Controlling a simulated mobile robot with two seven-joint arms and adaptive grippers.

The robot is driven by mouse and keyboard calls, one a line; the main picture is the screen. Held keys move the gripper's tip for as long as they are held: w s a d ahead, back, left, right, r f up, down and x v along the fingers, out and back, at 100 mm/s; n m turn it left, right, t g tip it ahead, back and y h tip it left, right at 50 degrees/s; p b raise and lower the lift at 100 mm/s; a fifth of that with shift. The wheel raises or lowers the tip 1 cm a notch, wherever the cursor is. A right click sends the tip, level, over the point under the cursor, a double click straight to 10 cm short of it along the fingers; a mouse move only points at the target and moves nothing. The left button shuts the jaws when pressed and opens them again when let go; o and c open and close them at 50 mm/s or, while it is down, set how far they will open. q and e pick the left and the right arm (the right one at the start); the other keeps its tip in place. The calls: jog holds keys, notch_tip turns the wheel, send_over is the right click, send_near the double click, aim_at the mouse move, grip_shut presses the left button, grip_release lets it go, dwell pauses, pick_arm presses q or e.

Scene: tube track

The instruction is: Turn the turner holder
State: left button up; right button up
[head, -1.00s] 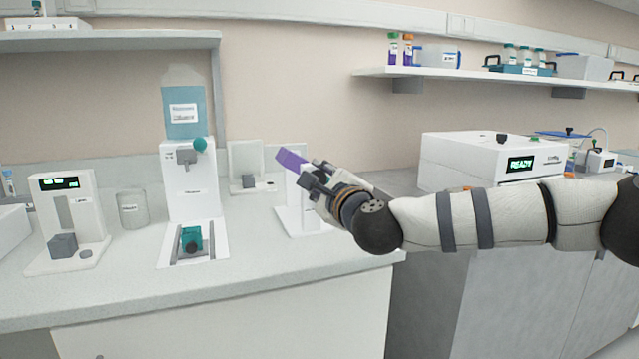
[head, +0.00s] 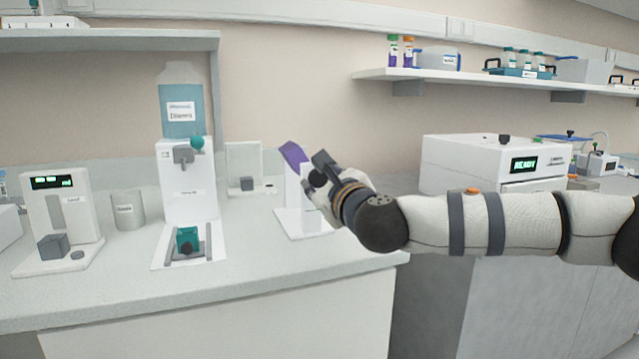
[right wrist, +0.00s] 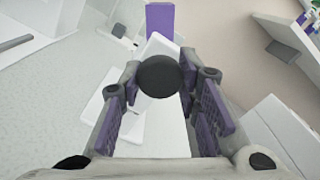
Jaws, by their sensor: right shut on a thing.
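The turner stands on the bench as a white upright (head: 292,190) on a white base plate. A purple holder (head: 293,153) shows at its top, tilted with its upper end to the left. My right gripper (head: 317,178) is at the turner's right side. In the right wrist view, its fingers (right wrist: 159,92) lie on both sides of a round black knob (right wrist: 159,76) and are shut on it. The purple holder (right wrist: 160,20) stands beyond the knob there. My left gripper is not in view.
Left of the turner is a white dispenser (head: 187,185) with a blue bottle (head: 181,105) and a teal block (head: 188,238). A grey cup (head: 128,210) and a white device with a display (head: 60,215) stand further left. A white READY machine (head: 485,160) is behind my right arm.

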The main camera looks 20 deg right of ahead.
jog(key=shift+r+m, duration=0.1)
jog(key=shift+m, duration=0.2)
dwell(0.4)
jog(key=o, duration=1.2)
jog(key=shift+c, duration=0.2)
jog(key=s, duration=1.2)
jog(key=shift+d, duration=0.15)
